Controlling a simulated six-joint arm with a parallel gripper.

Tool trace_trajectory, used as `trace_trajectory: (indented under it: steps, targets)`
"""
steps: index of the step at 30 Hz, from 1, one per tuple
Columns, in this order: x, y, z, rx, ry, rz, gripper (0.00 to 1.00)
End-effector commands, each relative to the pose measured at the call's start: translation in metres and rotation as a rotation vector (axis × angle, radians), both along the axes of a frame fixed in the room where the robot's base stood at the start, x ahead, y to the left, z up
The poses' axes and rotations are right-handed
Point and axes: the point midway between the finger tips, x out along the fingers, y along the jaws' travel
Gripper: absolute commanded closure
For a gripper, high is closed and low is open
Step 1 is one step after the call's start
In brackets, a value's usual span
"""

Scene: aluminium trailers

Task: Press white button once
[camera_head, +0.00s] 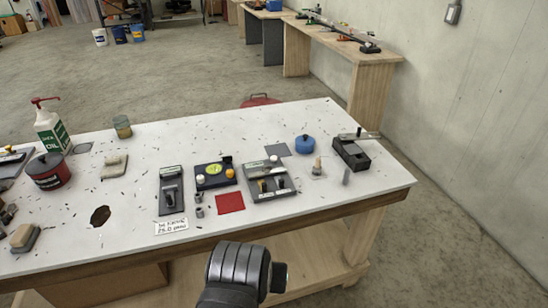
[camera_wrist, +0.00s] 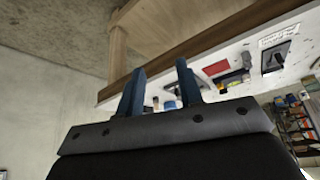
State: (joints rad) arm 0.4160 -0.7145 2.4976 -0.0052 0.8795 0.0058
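A small white button (camera_head: 200,179) sits at the front left of a dark blue panel (camera_head: 207,185) on the white-topped workbench. The panel also carries a yellow-green disc (camera_head: 214,169), an orange button (camera_head: 230,173) and a black part at its back right. My gripper (camera_wrist: 159,80) shows in the wrist view, with its two dark fingers apart and nothing between them. It is away from the panel, near the bench's front edge. In the head view only my arm shows below that edge, and the fingertips cannot be made out. The white button cannot be clearly told in the wrist view.
A grey switch box (camera_head: 171,194) stands left of the panel, and a grey tray (camera_head: 270,185) with several parts stands right. A red square (camera_head: 230,203) lies in front; it also shows in the wrist view (camera_wrist: 215,68). Small metal cylinders stand beside it. A wall rises at right.

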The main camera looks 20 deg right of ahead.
Motion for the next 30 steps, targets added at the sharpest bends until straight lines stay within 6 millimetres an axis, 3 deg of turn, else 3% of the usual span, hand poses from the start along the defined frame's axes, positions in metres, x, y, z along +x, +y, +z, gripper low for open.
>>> trace_trajectory:
  steps: [1,5,30]
  targets:
    - [0.0,0.0,0.0,0.0,0.0,0.0,0.77]
    - [0.0,0.0,0.0,0.0,0.0,0.0,1.0]
    - [0.0,0.0,0.0,0.0,0.0,0.0,1.0]
